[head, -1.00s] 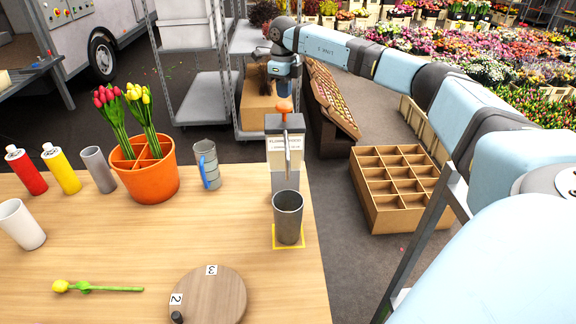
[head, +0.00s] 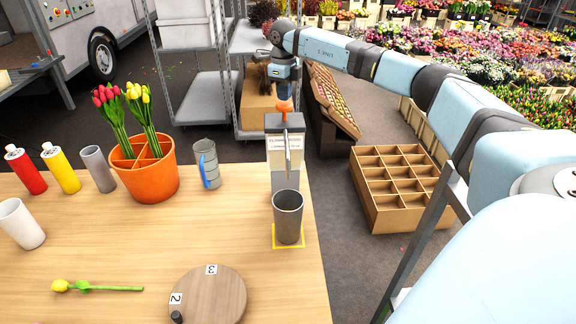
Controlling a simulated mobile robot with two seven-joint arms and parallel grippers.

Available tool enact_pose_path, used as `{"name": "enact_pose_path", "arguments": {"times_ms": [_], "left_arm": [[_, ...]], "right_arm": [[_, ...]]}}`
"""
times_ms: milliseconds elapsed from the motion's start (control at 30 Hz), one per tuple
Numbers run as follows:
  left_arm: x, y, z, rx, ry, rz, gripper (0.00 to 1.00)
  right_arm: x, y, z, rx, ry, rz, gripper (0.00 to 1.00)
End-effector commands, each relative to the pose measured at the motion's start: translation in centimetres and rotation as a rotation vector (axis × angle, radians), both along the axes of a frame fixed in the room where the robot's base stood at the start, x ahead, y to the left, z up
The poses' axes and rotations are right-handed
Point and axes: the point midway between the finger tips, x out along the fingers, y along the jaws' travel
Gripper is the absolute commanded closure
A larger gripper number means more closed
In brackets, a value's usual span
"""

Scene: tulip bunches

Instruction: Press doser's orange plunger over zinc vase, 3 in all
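The doser (head: 284,150) is a pale box with a label, a grey spout and an orange plunger (head: 284,106) on top, at the table's right side. The zinc vase (head: 288,215) stands upright under the spout, on a yellow-outlined square. My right gripper (head: 284,96) points down right above the plunger, its tip at or very near the knob; I cannot tell whether they touch. Its fingers are too small and overlapped to tell open or shut. My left gripper is not in view.
A wooden disc (head: 208,296) with number tags lies at the table front, with a yellow tulip (head: 98,288) to its left. An orange pot (head: 146,178) of tulips, a measuring jug (head: 207,164), other vases and spray cans stand left. A compartment crate (head: 398,208) sits right of the table.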

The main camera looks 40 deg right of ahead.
Motion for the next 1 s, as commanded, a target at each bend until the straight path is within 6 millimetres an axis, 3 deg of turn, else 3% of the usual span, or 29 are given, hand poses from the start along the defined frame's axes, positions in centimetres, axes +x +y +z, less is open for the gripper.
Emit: {"name": "enact_pose_path", "arguments": {"times_ms": [1000], "left_arm": [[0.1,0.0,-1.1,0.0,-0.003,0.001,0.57]], "right_arm": [[0.0,0.0,-4.3,0.0,0.002,0.0,1.0]]}}
